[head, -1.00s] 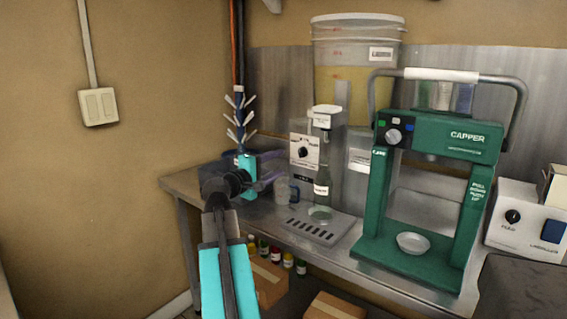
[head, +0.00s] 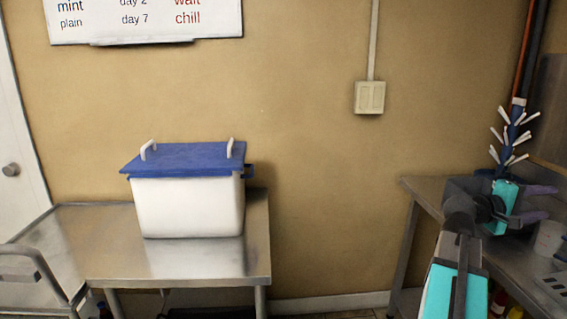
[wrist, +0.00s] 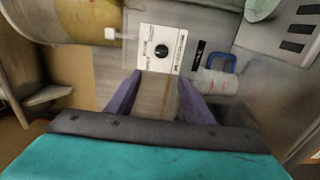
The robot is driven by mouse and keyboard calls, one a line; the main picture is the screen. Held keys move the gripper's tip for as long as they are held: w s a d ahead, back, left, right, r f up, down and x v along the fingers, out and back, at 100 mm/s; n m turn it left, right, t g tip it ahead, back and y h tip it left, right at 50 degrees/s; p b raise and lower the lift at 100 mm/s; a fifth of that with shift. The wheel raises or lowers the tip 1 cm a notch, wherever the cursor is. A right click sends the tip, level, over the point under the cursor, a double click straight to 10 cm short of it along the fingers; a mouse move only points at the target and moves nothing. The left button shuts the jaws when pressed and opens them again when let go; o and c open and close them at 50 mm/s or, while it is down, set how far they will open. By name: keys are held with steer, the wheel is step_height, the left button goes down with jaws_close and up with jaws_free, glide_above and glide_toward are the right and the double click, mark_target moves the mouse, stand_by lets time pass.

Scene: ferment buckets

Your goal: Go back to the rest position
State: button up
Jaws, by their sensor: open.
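My gripper (head: 543,204) is at the right of the head view, over the left end of the steel counter (head: 424,190). Its purple fingers point right and stand apart, with nothing seen between them. In the wrist view, my open gripper (wrist: 158,80) faces a white panel with a black knob (wrist: 160,50). A clear cup with a blue handle (wrist: 217,78) is just right of the fingers. I cannot tell how close the fingers are to the panel or the cup.
A steel table (head: 185,262) holds a white tub with a blue lid (head: 188,205). A cart (head: 30,262) is at the lower left. A bottle rack (head: 512,140) stands behind my gripper. A yellow-filled container (wrist: 85,18) is at the wrist view's upper left.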

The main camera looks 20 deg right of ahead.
steer(key=w+a+f+n+t+y+p, duration=0.1)
steer(key=w+a+f+n+t, duration=0.15)
steer(key=w+a+f, duration=0.55)
steer(key=w+a+f+n+t+y+p, duration=0.1)
steer(key=w+a+f+n+t+p, duration=0.2)
steer(key=w+f, duration=0.9)
steer(key=w+a+f+n+y+p, duration=0.1)
steer(key=w+a+f+y, duration=0.1)
steer(key=a+f, duration=0.8)
steer(key=w+a+f+n+y, duration=0.1)
steer(key=a+f+n+y, duration=0.15)
steer(key=a+f, duration=0.75)
steer(key=s+a+f+g+y+p, duration=0.1)
steer(key=s+a+f+y, duration=0.15)
steer(key=a+f, duration=0.4)
steer(key=s+a+f+y, duration=0.1)
steer(key=s+a+f, duration=0.35)
steer(key=f, duration=0.25)
steer(key=s+a+f+g+y+p, duration=0.1)
steer(key=s+a+f, duration=0.2)
steer(key=a+f, duration=0.35)
steer(key=s+a+f+m+g+y, duration=0.2)
steer(key=s+a+f+m+y, duration=0.1)
steer(key=s+a, duration=0.5)
steer(key=s+a+f+m+g+y, duration=0.3)
steer(key=s+a+f, duration=0.2)
steer(key=s+a, duration=0.4)
steer(key=shift+s+f+y+p, duration=0.35)
steer(key=shift+s+p, duration=0.1)
steer(key=shift+s, duration=0.25)
